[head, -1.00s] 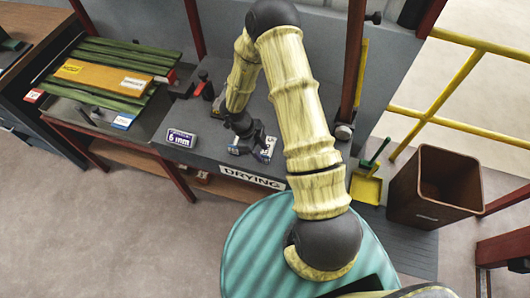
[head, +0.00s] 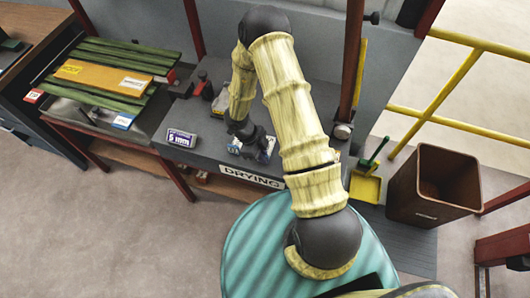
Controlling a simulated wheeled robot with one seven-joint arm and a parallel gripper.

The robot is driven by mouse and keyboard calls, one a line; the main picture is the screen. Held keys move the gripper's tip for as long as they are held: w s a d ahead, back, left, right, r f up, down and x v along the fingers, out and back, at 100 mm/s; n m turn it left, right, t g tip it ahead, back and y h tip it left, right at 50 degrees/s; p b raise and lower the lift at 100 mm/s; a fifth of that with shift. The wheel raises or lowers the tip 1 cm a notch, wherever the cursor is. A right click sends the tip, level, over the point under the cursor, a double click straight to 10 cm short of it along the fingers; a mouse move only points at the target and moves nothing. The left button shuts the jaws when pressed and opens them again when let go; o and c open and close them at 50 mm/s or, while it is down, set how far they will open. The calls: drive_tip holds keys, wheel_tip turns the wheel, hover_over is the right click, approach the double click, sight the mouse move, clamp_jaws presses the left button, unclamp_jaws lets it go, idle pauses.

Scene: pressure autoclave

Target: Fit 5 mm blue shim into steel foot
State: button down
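My gripper (head: 257,152) points down over the grey bench top marked DRYING, near its front edge. Its fingers are small and dark here, and I cannot tell whether they are open or shut. Small pale and bluish pieces (head: 235,148) lie at the gripper's left side. I cannot make out which of them is the blue shim, or whether one is between the fingers. I cannot identify the steel foot with certainty; my arm hides part of the bench.
A small black and red item (head: 203,85) stands at the back of the bench. Green slats with an orange board (head: 103,75) lie on the left table. A red post (head: 350,70), a yellow dustpan (head: 365,187) and a brown bin (head: 433,187) are to the right.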

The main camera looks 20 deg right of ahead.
drive_tip(key=shift+r, duration=0.1)
wheel_tip(320, 180, up, 10)
drive_tip(key=shift+f, duration=0.1)
idle(0.6)
drive_tip(key=shift+w, duration=0.1)
idle(0.3)
drive_tip(key=w+r+n+t+y, duration=0.1)
drive_tip(key=w+r+n+t, duration=0.2)
drive_tip(key=w+n, duration=0.3)
drive_tip(key=w+r+n+t+y, duration=0.1)
drive_tip(key=w+r+n+t, duration=0.3)
drive_tip(key=n, duration=1.1)
drive_tip(key=w, duration=0.3)
drive_tip(key=shift+r+n, duration=0.3)
drive_tip(key=shift+n, duration=0.1)
drive_tip(key=shift+w, duration=0.1)
